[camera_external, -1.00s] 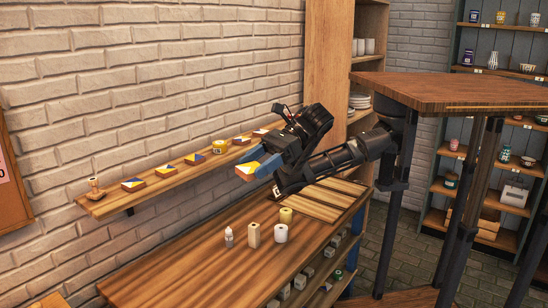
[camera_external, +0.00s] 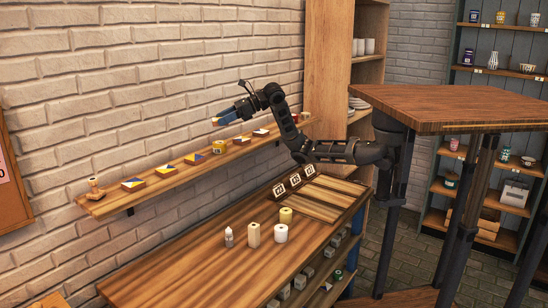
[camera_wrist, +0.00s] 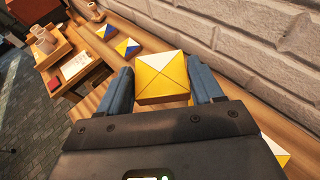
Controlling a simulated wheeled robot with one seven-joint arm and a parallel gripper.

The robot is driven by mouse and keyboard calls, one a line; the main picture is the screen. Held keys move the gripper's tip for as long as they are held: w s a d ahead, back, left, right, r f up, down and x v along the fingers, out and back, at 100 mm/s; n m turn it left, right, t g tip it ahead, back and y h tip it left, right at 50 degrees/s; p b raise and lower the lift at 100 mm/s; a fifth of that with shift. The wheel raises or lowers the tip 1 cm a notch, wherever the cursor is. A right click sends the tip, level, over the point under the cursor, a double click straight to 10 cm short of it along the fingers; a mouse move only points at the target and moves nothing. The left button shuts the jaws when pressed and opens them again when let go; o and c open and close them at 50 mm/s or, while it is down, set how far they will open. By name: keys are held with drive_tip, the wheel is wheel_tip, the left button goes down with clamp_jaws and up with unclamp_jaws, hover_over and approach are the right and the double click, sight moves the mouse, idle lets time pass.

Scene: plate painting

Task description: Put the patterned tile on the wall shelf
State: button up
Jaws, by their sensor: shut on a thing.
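The patterned tile (camera_wrist: 162,76), yellow with one white triangle, is held between the blue fingers of my gripper (camera_wrist: 162,90). In the external view the tile (camera_external: 225,119) shows small at the fingertips of my gripper (camera_external: 232,112), above the wall shelf (camera_external: 110,206). The shelf is a long wooden board on the brick wall. The wrist view looks down past the tile onto the shelf wood. I cannot tell the exact height of the tile over the board. The fingers partly hide its sides.
The brick wall (camera_external: 180,75) is close behind.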

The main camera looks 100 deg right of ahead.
drive_tip(key=s+d+m+h+b, duration=0.1)
drive_tip(key=s+d+h+b, duration=0.1)
drive_tip(key=s+d, duration=0.85)
drive_tip(key=s+d+m+h+b, duration=0.15)
drive_tip(key=s+d, duration=0.35)
drive_tip(key=d, duration=1)
drive_tip(key=s+d+r+m+h+b, duration=0.1)
drive_tip(key=s+d, duration=0.5)
drive_tip(key=s, duration=0.5)
drive_tip(key=s+d+r+m+h+b, duration=0.2)
drive_tip(key=s+d, duration=0.4)
drive_tip(key=s, duration=0.5)
drive_tip(key=shift+g, duration=0.4)
drive_tip(key=f, duration=0.5)
drive_tip(key=shift+s+d+f+p, duration=0.1)
drive_tip(key=shift+d+f+p, duration=0.05)
drive_tip(key=shift+d+p, duration=0.15)
drive_tip(key=shift+p, duration=0.3)
